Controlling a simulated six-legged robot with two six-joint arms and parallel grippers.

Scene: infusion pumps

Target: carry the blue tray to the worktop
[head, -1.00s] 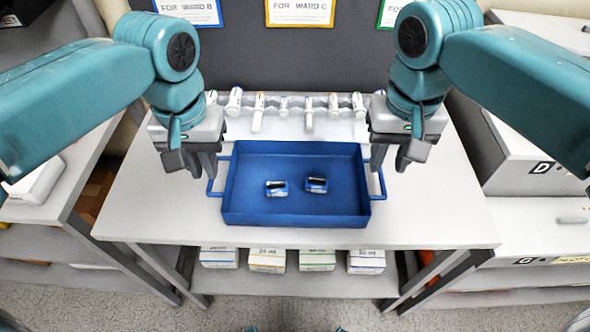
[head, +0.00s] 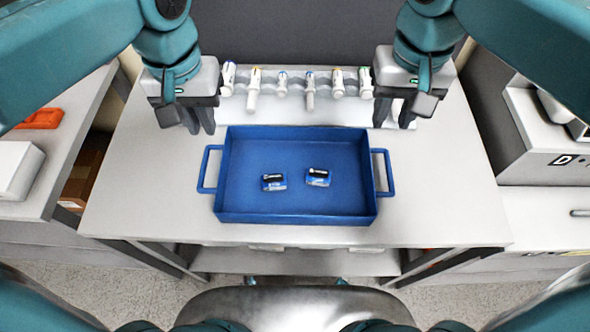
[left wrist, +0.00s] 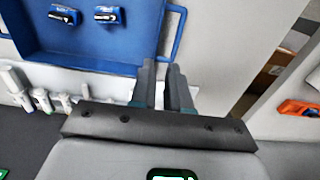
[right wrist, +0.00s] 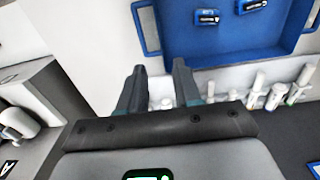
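The blue tray (head: 295,218) sits level on a white table (head: 440,215), with two small blue-and-black items (head: 273,182) (head: 318,177) inside. Its left handle (head: 203,170) and right handle (head: 388,172) are both free. My left gripper (head: 200,121) is empty with a narrow gap between its fingers, behind the left handle; its fingers (left wrist: 160,75) show beside that handle in the left wrist view. My right gripper (head: 400,115) is open and empty, behind the right handle; its fingers (right wrist: 158,75) point near that handle in the right wrist view. Neither grips the tray.
A rack (head: 295,82) with several white syringe-like items stands behind the tray. A side table at left holds a white box (head: 18,168) and an orange thing (head: 40,118). Grey units (head: 545,150) stand at right. The tabletop beside the tray is clear.

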